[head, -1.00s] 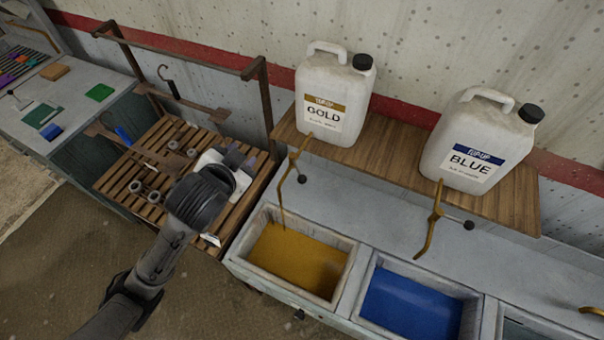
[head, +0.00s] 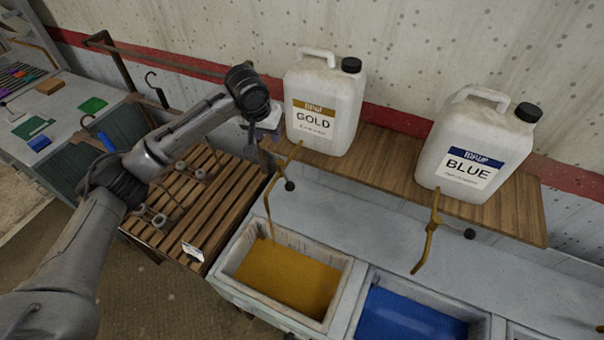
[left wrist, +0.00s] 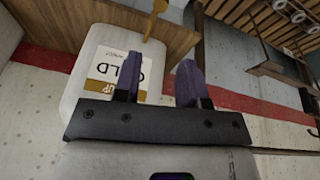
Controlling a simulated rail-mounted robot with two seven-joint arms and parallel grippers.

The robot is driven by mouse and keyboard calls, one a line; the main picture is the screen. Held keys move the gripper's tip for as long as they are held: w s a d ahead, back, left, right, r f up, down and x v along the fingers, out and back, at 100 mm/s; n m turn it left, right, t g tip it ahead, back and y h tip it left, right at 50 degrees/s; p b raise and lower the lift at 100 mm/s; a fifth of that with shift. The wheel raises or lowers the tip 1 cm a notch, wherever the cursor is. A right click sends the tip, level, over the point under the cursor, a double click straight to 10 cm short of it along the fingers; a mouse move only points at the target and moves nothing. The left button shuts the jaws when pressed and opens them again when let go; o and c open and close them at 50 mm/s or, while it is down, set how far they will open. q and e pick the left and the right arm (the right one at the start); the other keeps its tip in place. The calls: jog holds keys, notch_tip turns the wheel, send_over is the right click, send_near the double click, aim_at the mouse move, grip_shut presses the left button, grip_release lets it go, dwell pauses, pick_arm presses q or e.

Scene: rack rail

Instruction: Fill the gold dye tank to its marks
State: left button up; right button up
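The white jug labelled GOLD (head: 318,100) stands upright on the wooden shelf, its black cap on. A brass tap (head: 268,198) with a black-knobbed lever (head: 290,185) hangs below it, above the gold tank (head: 338,300). Gold dye (head: 285,278) lies in the tank; its marks cannot be made out. My left gripper (head: 266,132) is raised beside the jug's left side. In the left wrist view its fingers (left wrist: 158,82) are apart with nothing between them, and the GOLD jug (left wrist: 75,85) is behind the left finger. My right gripper is not in view.
The BLUE jug (head: 475,145) stands right on the shelf (head: 390,160), its own tap (head: 428,235) above the blue tank (head: 405,315). A slatted wooden rack (head: 215,195) with metal parts stands left of the tanks. A metal frame (head: 160,60) rises behind it.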

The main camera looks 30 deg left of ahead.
aim_at(285, 175)
pick_arm(q)
jog(key=d+f+n, duration=0.1)
jog(key=f+n, duration=0.1)
jog(key=f, duration=0.2)
jog(key=d+f+n+g+h, duration=0.1)
jog(key=f+n, duration=0.2)
jog(key=f, duration=0.2)
jog(key=w+d+f+n, duration=0.1)
jog(key=f+n, duration=0.1)
jog(key=f, duration=0.3)
jog(key=shift+d+f+g, duration=0.15)
jog(key=shift+d+g, duration=0.05)
jog(key=shift+g, duration=0.1)
grip_shut()
dwell(0.3)
